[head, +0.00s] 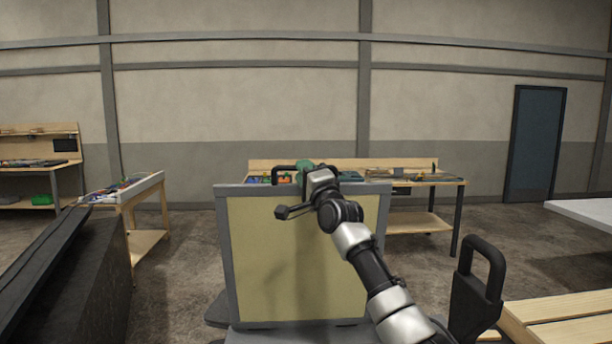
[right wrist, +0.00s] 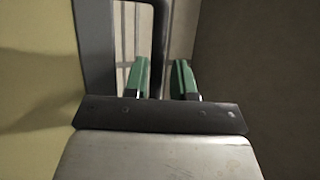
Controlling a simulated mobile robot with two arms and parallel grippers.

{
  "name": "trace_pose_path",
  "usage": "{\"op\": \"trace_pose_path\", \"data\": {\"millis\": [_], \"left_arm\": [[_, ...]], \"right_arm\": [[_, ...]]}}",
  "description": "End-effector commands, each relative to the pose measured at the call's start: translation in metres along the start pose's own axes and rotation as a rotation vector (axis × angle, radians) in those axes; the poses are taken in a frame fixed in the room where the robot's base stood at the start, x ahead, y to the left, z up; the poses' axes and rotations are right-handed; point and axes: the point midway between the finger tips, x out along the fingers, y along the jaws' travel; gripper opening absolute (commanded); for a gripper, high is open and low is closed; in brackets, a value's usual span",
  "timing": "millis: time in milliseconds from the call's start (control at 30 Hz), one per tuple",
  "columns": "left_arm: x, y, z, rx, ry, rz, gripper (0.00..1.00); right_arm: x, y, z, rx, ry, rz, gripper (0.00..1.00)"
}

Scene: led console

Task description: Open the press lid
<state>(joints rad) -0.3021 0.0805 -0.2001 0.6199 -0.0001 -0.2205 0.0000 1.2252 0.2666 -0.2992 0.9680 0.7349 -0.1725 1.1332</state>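The press lid (head: 298,256) stands upright in the middle of the head view, a pale yellow panel in a grey frame. Its black loop handle (head: 285,167) is at the top edge. My right gripper (head: 304,170) is at this handle, and the arm reaches across the lid's right part. The lid's frame (right wrist: 95,45) and yellow face (right wrist: 35,60) show at left. My left gripper is not in view.
A wooden workbench (head: 425,222) stands behind the lid. A dark slab (head: 75,275) is at left beside a light table (head: 150,187). A black upright handle (head: 485,265) and wooden planks (head: 560,325) are at lower right. Open floor lies between.

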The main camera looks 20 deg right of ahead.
Motion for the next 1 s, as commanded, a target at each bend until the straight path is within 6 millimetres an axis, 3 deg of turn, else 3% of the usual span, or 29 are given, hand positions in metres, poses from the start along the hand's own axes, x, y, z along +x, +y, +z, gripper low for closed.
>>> {"op": "trace_pose_path", "data": {"millis": [267,700,1000], "left_arm": [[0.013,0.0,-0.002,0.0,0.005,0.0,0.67],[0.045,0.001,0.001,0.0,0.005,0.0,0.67],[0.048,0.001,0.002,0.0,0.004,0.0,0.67]], "right_arm": [[-0.021,0.003,0.003,0.004,-0.003,-0.003,0.25],[-0.094,0.004,0.001,0.0,0.0,0.0,0.25],[-0.108,0.001,0.001,0.0,-0.001,0.002,0.25]]}}
